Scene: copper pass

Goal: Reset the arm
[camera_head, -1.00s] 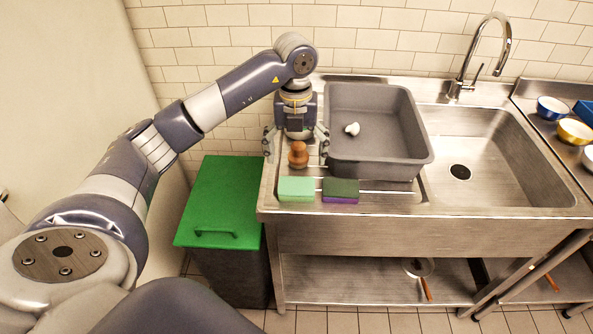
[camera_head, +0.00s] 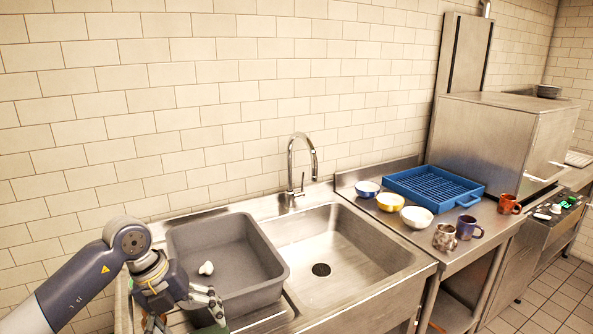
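My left arm comes in from the lower left, bent at the elbow. My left gripper (camera_head: 180,312) is at the bottom edge, pointing down at the left front of the grey tub (camera_head: 273,266). Its fingers look spread apart, with nothing seen held between them, though the lower part is cut off by the frame. My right gripper is not in view.
The grey tub holds a small white object (camera_head: 206,268) and sits left of the steel sink basin (camera_head: 345,285). A tap (camera_head: 291,170) rises behind. On the right counter are bowls (camera_head: 390,202), a blue rack (camera_head: 434,187) and mugs (camera_head: 469,227). A steel machine (camera_head: 490,140) stands beyond.

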